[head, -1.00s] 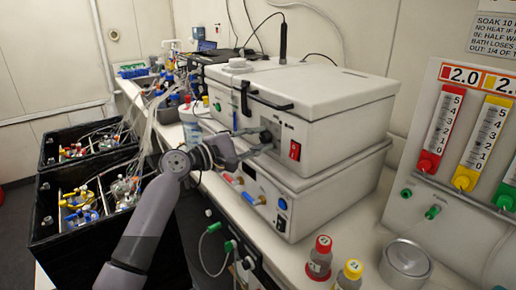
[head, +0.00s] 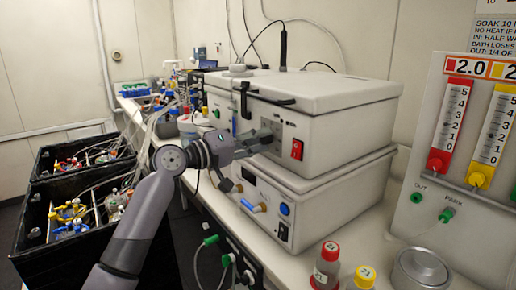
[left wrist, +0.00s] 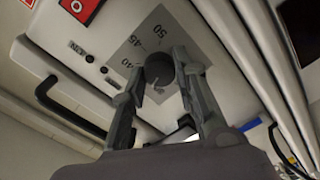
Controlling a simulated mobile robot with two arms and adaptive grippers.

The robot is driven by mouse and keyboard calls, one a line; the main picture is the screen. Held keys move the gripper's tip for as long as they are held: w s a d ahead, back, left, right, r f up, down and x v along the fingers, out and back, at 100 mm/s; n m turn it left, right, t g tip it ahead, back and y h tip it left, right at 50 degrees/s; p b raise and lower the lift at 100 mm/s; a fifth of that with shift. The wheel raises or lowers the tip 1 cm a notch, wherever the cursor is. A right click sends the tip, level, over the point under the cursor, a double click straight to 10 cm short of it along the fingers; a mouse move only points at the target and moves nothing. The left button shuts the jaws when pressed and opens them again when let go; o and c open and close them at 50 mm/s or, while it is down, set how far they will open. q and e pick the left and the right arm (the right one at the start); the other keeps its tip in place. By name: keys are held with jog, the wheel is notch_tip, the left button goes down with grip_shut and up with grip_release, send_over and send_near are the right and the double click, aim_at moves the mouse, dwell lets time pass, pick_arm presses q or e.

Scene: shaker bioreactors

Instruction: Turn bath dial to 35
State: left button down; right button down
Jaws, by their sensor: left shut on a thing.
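The white water bath (head: 340,125) with a closed lid stands on another white unit. Its front carries a grey scale plate and a red switch (head: 297,149). In the left wrist view the dark round dial (left wrist: 159,72) sits on the scale plate (left wrist: 137,46), where 40, 45 and 50 can be read upside down or tilted. My left gripper (head: 268,138) is at the bath's front and hides the dial in the head view. In the left wrist view its fingers (left wrist: 164,66) are shut on the dial, one on each side. The dial's pointer is not clear. My right gripper is not in view.
A black bath handle (head: 268,100) sticks out above the gripper. Below is the lower unit (head: 315,190) with a blue button and hose fittings. Bottles (head: 326,268) and a metal tin (head: 420,268) stand at the front right. Black crates (head: 60,225) are at left.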

pick_arm(q)
jog(key=shift+f+m+b, duration=0.15)
jog(key=shift+m+b, duration=0.5)
jog(key=shift+m, duration=0.55)
jog(key=c, duration=1.3)
grip_release()
jog(key=v, duration=1.2)
